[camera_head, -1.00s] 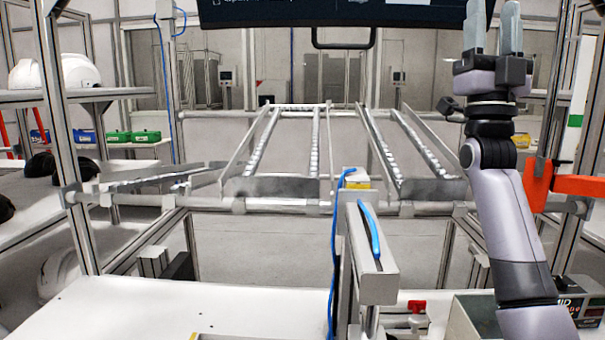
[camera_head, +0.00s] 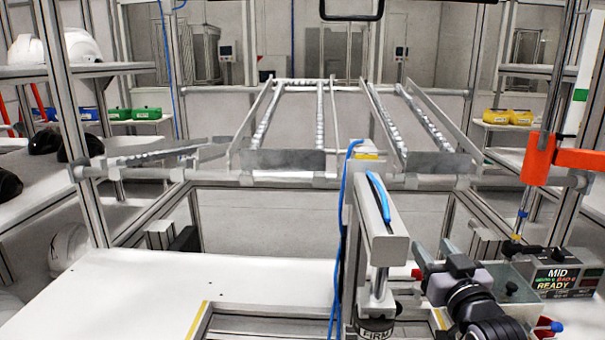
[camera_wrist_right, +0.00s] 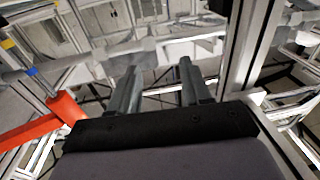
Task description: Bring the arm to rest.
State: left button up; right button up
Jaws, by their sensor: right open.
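My right gripper (camera_head: 433,254) is low at the lower right of the head view, above the white workbench (camera_head: 262,277) and just right of the grey post fixture. Its fingers point away toward the rack. In the right wrist view the two grey fingers (camera_wrist_right: 158,85) stand apart with nothing between them. My left arm and gripper are in no view.
The grey post fixture (camera_head: 382,232) with a blue cable stands close left of my right gripper. A control box (camera_head: 560,278) reading "MID" and "READY" is to its right. An orange bracket (camera_head: 590,160) is above. A roller rack (camera_head: 325,120) stands behind; white helmets (camera_head: 82,45) sit left.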

jog(key=s+f+g, duration=0.4)
jog(key=s+f, duration=0.3)
jog(key=f, duration=0.3)
jog(key=s+f+n+g, duration=0.1)
jog(key=s+f+g, duration=0.5)
jog(key=s, duration=0.8)
jog(key=s+f+g, duration=0.5)
jog(key=s+f, duration=0.2)
jog(key=s, duration=0.7)
jog(key=w+a+f+t+y, duration=0.1)
jog(key=w+a+f+t, duration=0.2)
jog(key=f, duration=0.6)
jog(key=shift+w+a+f+n+t, duration=0.35)
jog(key=shift+w+t, duration=1)
jog(key=shift+t, duration=0.55)
jog(key=shift+a+r, duration=0.1)
